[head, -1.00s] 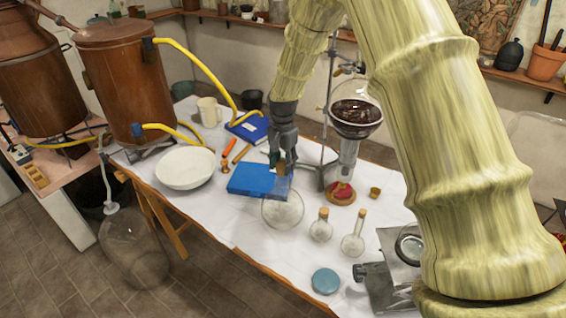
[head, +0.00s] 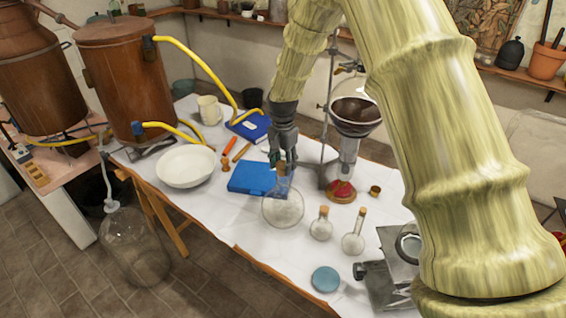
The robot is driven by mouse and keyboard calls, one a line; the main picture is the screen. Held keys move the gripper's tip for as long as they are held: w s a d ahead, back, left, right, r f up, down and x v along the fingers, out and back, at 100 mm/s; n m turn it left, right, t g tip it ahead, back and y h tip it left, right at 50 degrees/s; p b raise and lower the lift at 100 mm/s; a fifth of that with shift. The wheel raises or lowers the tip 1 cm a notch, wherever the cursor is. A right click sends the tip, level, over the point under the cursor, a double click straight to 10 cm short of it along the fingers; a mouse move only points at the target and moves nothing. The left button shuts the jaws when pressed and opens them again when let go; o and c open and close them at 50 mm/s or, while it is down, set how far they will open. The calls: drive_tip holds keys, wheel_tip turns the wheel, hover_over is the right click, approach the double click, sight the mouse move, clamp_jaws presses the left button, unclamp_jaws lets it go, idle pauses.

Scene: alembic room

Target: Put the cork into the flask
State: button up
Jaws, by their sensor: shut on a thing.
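The flask (head: 283,209) is a large round clear glass one, standing upright on the white-covered table in the head view. Its narrow neck points up towards my gripper (head: 283,163). My gripper points down above the flask and is shut on the small brown cork (head: 281,171). The fingers partly hide the cork. The cork is at the top of the neck; I cannot tell how far into the mouth it sits.
Two small corked flasks (head: 321,228) (head: 353,238) stand just right of the flask. A blue box (head: 250,178) lies behind it. A stand with a glass funnel vessel (head: 355,117) rises at the right. A white bowl (head: 186,167) is at the left.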

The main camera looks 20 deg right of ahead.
sight(283, 165)
drive_tip(key=shift+f, duration=1.15)
idle(3.6)
drive_tip(key=o, duration=1.4)
drive_tip(key=shift+r, duration=0.15)
drive_tip(key=shift+r+p, duration=2.2)
drive_tip(key=shift+r, duration=1.15)
